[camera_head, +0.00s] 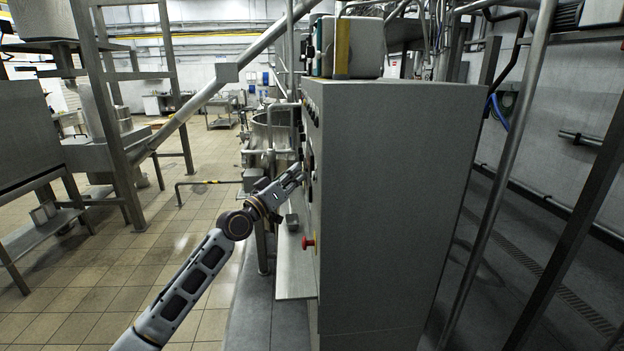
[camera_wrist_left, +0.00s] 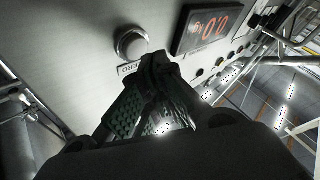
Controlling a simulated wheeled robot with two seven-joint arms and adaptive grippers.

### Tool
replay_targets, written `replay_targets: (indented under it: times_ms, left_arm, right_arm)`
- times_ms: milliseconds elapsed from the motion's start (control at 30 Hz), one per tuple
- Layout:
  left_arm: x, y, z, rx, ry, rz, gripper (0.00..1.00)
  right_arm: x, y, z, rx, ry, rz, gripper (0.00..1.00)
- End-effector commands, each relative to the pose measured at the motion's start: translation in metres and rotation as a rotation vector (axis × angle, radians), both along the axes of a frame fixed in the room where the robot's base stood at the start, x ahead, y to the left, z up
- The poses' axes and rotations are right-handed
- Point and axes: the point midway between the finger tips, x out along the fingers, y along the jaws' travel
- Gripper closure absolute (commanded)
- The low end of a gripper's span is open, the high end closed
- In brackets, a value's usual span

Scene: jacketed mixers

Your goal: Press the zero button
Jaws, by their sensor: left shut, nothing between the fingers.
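The zero button (camera_wrist_left: 131,43) is a round grey knob in a metal ring on the panel in the left wrist view. A label reading "ZERO" (camera_wrist_left: 129,69) sits just below it, partly covered by my fingers. My left gripper (camera_wrist_left: 160,62) is shut and empty, its fingertips just below and right of the button. I cannot tell whether they touch the panel. In the head view my left gripper (camera_head: 297,170) reaches the left side face of the grey cabinet (camera_head: 395,200); the button is hidden there. My right gripper is not in view.
A red digital display (camera_wrist_left: 208,29) reading about 0.0 is right of the button, with more small buttons beyond. A red knob (camera_head: 308,242) sits lower on the cabinet, above a metal shelf (camera_head: 294,268). Tiled floor (camera_head: 75,290) lies open to the left.

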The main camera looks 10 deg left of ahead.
Motion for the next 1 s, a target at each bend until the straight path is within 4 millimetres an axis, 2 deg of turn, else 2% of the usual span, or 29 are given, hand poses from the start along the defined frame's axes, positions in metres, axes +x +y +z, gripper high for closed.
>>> replay_targets:
  times_ms: [367,1000]
  left_arm:
    - [0.000,0.002,0.000,0.000,-0.001,0.001,1.00]
    - [-0.010,0.038,-0.002,0.000,-0.001,0.001,1.00]
  right_arm:
    - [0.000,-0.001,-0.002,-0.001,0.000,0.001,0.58]
    - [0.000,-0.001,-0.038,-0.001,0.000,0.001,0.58]
